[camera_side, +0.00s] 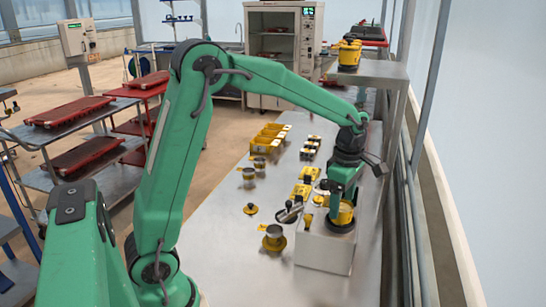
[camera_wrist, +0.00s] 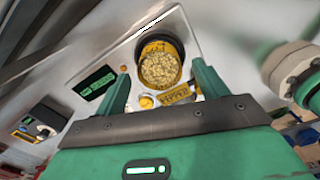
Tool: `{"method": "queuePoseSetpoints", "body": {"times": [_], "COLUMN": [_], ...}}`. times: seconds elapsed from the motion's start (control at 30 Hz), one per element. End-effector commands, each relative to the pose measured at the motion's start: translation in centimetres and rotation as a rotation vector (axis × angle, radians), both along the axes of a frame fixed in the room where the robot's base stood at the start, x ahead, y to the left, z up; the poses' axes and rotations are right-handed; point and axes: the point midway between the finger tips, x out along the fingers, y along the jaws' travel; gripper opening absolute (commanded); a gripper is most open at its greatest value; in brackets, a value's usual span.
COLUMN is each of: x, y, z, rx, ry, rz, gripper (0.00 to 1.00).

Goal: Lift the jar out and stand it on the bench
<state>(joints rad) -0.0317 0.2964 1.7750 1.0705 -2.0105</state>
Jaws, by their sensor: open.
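The jar (camera_wrist: 160,70) is round, filled with pale seeds, and has a yellow label and a dark rim around it. It sits upright in the seeder, a grey metal box (camera_side: 322,252), on the bench (camera_side: 232,262); its yellow side (camera_side: 343,213) shows in the side view. My gripper (camera_side: 339,192) points down just over it. In the wrist view my gripper (camera_wrist: 161,72) is open, with one green finger to each side of the jar. I see no finger touching it, but its lower part is hidden.
The box top has a dark display (camera_wrist: 97,82) and a yellow knob (camera_wrist: 147,102). The near left of the bench is clear.

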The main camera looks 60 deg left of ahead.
Motion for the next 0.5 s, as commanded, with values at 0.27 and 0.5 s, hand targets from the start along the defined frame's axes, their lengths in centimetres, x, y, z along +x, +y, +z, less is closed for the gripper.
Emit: {"method": "queuePoseSetpoints", "body": {"times": [0.27,0.5], "x": [0.0,0.0], "y": [0.0,0.0], "z": [-2.4,-2.5], "rx": [0.0,0.0], "ry": [0.001,-0.001], "rz": [0.0,0.0], "gripper": [0.72,0.72]}}
